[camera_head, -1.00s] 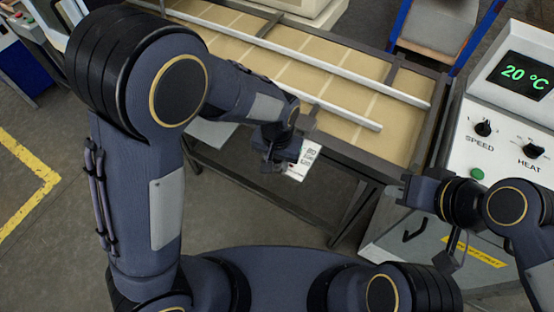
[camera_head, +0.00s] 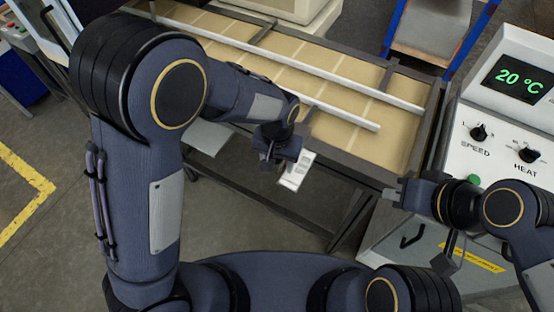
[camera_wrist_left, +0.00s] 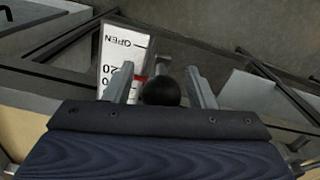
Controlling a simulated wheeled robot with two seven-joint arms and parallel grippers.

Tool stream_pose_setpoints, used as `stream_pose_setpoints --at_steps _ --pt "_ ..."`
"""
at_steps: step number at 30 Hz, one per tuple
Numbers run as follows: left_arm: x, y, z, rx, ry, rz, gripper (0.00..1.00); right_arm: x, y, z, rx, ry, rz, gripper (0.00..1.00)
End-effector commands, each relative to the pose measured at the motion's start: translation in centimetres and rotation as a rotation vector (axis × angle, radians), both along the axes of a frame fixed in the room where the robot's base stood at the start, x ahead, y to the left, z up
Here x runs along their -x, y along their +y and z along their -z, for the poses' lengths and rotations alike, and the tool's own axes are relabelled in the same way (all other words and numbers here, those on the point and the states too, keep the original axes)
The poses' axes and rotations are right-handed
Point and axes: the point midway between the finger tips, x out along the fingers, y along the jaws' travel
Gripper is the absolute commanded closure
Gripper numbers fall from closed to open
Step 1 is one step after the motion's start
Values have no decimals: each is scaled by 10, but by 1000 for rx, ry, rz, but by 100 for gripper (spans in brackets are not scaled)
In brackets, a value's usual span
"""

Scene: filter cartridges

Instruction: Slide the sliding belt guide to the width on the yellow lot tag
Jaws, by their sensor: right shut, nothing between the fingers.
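The near white guide rail (camera_head: 340,113) lies along the tan belt (camera_head: 330,75), roughly parallel to the far white rail (camera_head: 350,87). My left gripper (camera_head: 272,158) is at the belt table's near side, beside a white scale card (camera_head: 297,171). In the left wrist view, its fingers (camera_wrist_left: 162,85) stand apart on either side of a round black knob (camera_wrist_left: 161,92), with gaps visible. The card (camera_wrist_left: 122,60) there reads OPEN and 20, with a red mark near the knob. My right gripper (camera_head: 391,194) is shut and empty. I cannot identify the yellow lot tag.
A control box (camera_head: 510,130) with two dials and a 20 °C display stands at the right. A yellow strip (camera_head: 472,257) with unreadable text is on the casing below it. A blue-framed rack (camera_head: 432,30) stands behind. The belt is bare of goods.

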Motion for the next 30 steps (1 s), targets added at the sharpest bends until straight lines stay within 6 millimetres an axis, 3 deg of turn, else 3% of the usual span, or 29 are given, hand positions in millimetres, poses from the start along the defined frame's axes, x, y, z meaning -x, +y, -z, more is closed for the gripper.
stream_pose_setpoints --at_steps 8,21,30 --pt "-1 -1 -5 2 -3 0 49 0 0 1 0 0 0 100" --pt "-1 -1 -71 2 -3 0 49 0 0 6 0 0 0 100" --pt "0 0 -78 0 0 0 49 0 0 6 0 0 0 100"
